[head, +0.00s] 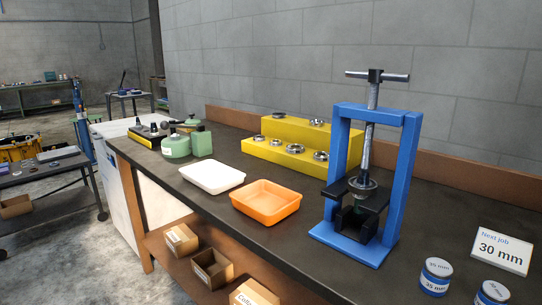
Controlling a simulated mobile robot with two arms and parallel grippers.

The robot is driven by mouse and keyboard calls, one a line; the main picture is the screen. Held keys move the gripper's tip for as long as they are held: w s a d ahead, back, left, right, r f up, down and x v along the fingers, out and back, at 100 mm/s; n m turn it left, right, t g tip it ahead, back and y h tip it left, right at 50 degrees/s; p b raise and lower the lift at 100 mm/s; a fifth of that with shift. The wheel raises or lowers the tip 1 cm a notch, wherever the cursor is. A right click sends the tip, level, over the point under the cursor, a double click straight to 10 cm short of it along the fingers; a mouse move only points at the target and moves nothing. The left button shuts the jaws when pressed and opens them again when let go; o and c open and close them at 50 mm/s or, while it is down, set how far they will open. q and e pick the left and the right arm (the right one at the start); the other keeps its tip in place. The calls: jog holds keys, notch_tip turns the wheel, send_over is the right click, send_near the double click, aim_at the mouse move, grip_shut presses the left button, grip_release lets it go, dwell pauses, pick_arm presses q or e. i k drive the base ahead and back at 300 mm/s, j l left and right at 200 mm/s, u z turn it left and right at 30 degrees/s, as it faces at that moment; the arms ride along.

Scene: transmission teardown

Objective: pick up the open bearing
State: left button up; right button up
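Several metal bearings sit on a yellow two-step stand (262,151) at the back of the bench. On its lower step are a bearing at the left end (258,138), one in the middle (295,148) and one at the right end (320,156), among others. The upper step holds a dark ring (277,115) at the left and a bearing (316,122) at the right. They are too small to tell which one is the open bearing. Neither of my grippers is in view.
A blue press (406,185) with a metal part (362,186) in it stands right of the stand. A white tray (212,188) and an orange tray (266,207) lie in front, both empty. Labelled tins (435,277) and a "30 mm" sign (502,249) are at right.

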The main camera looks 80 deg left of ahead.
aim_at(324, 157)
jog(key=u, duration=2.05)
jog(key=j+z, duration=0.25)
jog(key=z, duration=0.15)
jog(key=k+j+z, duration=0.15)
jog(key=z, duration=0.25)
jog(key=k+j+z, duration=0.1)
jog(key=j+z, duration=0.3)
jog(key=l, duration=0.1)
